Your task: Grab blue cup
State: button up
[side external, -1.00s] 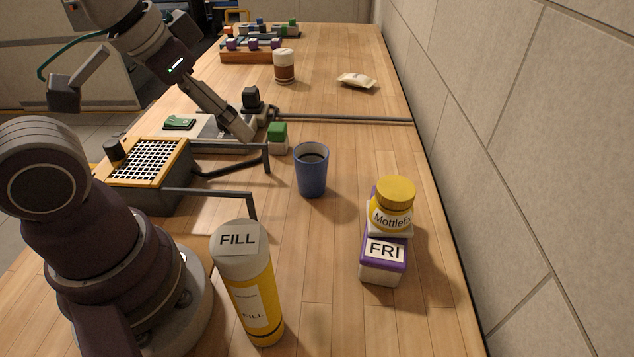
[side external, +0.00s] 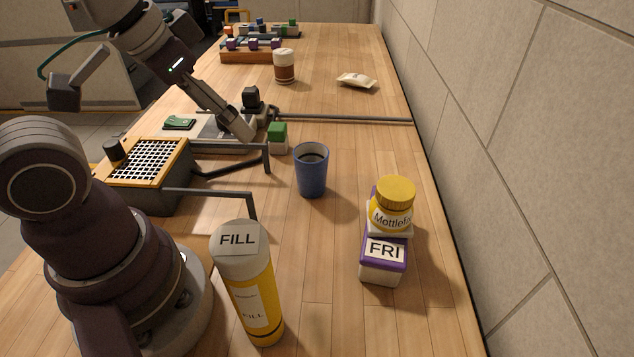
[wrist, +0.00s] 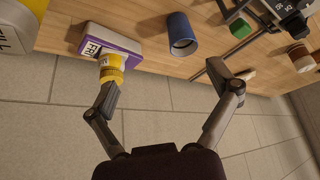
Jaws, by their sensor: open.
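The blue cup (side external: 311,171) stands upright on the wooden table, with dark contents or a dark inside showing at its rim. In the wrist view the cup (wrist: 182,34) is at the upper middle, beyond the fingertips and between their lines. My gripper (wrist: 163,84) is open, its two fingers spread wide with nothing between them. In the side view my gripper (side external: 247,132) is up and to the left of the cup, apart from it; one finger hides the other there.
A yellow-capped jar (side external: 392,204) sits on a purple-and-white FRI box (side external: 384,258) right of the cup. A yellow FILL bottle (side external: 250,290) stands in front. A green-topped block (side external: 278,138), dark metal bars (side external: 240,165) and a grid-topped box (side external: 150,165) lie left. The wall borders the right.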

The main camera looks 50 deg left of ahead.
jog(key=m+g, duration=0.1)
jog(key=m, duration=0.2)
send_near(316, 163)
jog(key=w+a+m, duration=0.1)
jog(key=a+f+m+h, duration=0.1)
jog(key=w+a+h, duration=0.1)
jog(key=shift+w+a+f+m+g, duration=0.15)
jog(key=shift+w+a+m+g, duration=0.15)
jog(key=shift+m+g, duration=0.1)
jog(key=x, duration=1.1)
jog(key=shift+s+a+f, duration=0.1)
jog(key=shift+a+f, duration=0.1)
jog(key=shift+a, duration=0.05)
jog(key=c, duration=1.1)
